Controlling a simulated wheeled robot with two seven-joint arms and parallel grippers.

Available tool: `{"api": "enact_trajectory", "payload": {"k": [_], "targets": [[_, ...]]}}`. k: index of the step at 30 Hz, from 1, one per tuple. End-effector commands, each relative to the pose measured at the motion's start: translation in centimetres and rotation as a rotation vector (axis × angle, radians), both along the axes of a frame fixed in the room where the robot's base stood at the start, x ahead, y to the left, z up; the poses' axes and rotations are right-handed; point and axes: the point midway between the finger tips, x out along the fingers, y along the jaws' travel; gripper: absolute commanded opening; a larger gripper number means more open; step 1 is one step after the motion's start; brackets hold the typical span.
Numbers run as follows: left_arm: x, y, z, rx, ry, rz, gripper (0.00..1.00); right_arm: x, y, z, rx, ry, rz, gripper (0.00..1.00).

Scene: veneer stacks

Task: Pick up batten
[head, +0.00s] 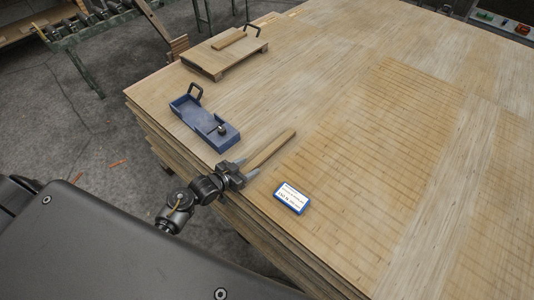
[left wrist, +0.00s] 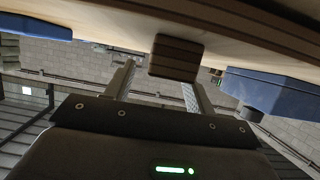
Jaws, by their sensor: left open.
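The batten (head: 272,147), a plain light-brown wooden bar, lies on the veneer stack (head: 340,150) near its left edge. My left gripper (head: 248,169) is open at the near end of the batten, reaching in over the stack's edge. In the left wrist view, the end of the batten (left wrist: 176,57) shows between the two open fingers (left wrist: 160,85), with a gap visible on the right side. Whether a finger touches it on the left, I cannot tell. My right gripper is not in view.
A blue-and-white labelled box (head: 291,198) lies nearer, to the right of my gripper. A wooden board (head: 214,64) with a handle and a small wood piece stands farther back. The stack's middle is clear.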

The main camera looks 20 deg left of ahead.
Motion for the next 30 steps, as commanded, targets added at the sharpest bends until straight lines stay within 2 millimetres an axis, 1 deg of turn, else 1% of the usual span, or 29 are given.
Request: {"api": "enact_trajectory", "payload": {"k": [1, 5, 13, 14, 25, 26, 30], "targets": [[0.7, -0.3, -0.3, -0.001, 0.0, 0.0, 0.55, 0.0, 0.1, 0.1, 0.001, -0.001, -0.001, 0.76], [1.9, -0.7, -0.8, 0.0, -0.001, 0.001, 0.55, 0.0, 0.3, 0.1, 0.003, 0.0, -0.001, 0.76], [2.1, -0.8, -1.0, 0.001, 0.0, 0.001, 0.55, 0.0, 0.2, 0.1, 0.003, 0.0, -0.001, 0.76], [2.1, -0.8, -1.0, 0.001, 0.0, 0.001, 0.53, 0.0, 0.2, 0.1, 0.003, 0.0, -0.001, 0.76], [2.1, -0.8, -1.0, 0.002, 0.0, 0.001, 0.05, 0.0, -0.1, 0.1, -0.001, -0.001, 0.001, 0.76], [2.1, -0.8, -1.0, 0.001, -0.001, 0.001, 0.04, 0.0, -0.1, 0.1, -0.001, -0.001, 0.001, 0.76], [2.1, -0.8, -1.0, 0.001, -0.001, 0.001, 0.03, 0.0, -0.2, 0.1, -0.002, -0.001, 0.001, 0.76]]}}
